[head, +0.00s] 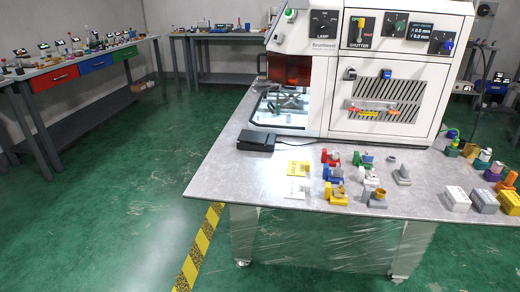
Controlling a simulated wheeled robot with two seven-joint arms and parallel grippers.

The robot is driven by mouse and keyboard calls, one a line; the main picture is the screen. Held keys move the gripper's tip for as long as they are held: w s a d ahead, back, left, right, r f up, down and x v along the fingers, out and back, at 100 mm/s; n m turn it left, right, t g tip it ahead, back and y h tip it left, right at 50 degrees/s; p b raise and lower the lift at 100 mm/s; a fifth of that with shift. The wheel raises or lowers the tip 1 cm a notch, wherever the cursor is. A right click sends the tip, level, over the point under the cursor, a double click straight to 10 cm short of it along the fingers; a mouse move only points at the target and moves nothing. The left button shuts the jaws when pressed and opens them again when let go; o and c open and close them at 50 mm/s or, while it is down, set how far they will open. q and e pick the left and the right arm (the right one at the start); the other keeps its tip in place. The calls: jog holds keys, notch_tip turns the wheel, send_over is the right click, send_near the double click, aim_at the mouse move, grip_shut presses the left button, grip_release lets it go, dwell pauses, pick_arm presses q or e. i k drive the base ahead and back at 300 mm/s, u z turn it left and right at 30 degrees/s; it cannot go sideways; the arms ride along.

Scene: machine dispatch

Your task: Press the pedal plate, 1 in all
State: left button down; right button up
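The pedal plate (256,140) is a black, low, wedge-like block lying on the grey table top. It sits near the table's left edge, in front of the white machine's lit opening. A dark cable seems to run from it along the machine's base. Nothing touches the plate from above. Neither of my grippers shows in the head view.
The white machine (390,100) stands at the back of the table (240,185). A yellow card (299,167) and a white card (298,188) lie right of the pedal. Several coloured fixtures and small boxes fill the table's right side. Green floor (130,190) is clear at left.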

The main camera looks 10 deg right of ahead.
aim_at(248, 135)
jog(key=z, duration=0.75)
jog(key=i, duration=0.35)
jog(key=u, duration=0.05)
